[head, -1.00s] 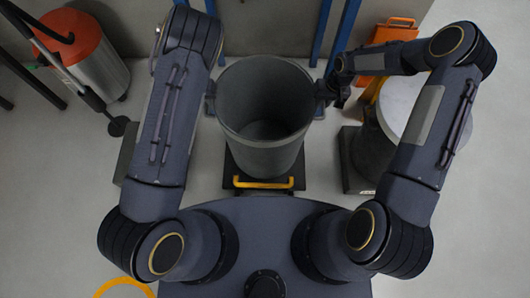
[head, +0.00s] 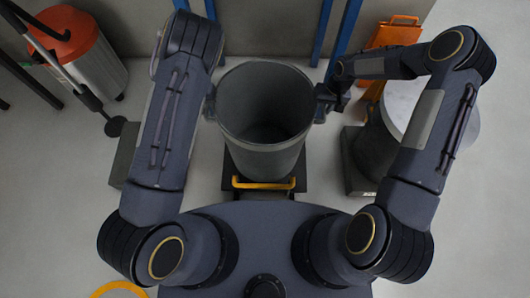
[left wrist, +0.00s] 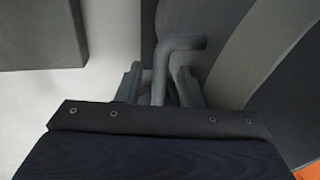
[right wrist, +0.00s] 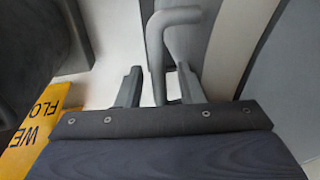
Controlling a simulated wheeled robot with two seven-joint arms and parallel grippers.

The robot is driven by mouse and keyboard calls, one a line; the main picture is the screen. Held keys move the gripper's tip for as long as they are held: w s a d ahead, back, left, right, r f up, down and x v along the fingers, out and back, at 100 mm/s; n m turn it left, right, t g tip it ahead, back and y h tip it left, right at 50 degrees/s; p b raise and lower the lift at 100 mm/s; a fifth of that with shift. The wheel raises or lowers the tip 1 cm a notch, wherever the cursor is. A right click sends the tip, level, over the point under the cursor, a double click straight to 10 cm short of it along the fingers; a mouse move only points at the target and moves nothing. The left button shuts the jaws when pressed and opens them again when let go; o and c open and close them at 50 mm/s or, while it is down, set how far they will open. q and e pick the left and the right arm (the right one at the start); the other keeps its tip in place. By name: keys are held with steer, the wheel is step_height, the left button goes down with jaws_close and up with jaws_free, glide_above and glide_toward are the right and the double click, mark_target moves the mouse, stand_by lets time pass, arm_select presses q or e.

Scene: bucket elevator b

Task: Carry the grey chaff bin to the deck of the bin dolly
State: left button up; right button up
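The grey chaff bin (head: 262,157) is upright and open at the top in the middle of the head view, and looks empty. My left gripper (head: 210,108) is at its left side, with its fingers around a bent grey bar handle (left wrist: 160,75). My right gripper (head: 323,104) is at its right side, around the matching handle (right wrist: 156,65). A low dark platform with a yellow bar (head: 264,184), apparently the bin dolly, shows beneath the bin. The bin hides most of its deck, and I cannot tell whether they touch.
A pale round drum (head: 407,100) stands on the right, partly behind my right arm, beside a dark block (head: 360,165). An orange folding sign (head: 392,35) is behind it. A red-topped grey canister (head: 88,55) stands at the left. Blue posts (head: 335,35) rise behind the bin.

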steer(key=shift+r, duration=0.2)
arm_select(q)
step_height(320, 180, up, 12)
steer(key=a, duration=0.2)
arm_select(e)
step_height(320, 180, up, 11)
steer(key=d, duration=0.2)
steer(key=shift+r, duration=0.2)
arm_select(q)
steer(key=shift+a+f, duration=0.1)
arm_select(e)
steer(key=shift+d, duration=0.1)
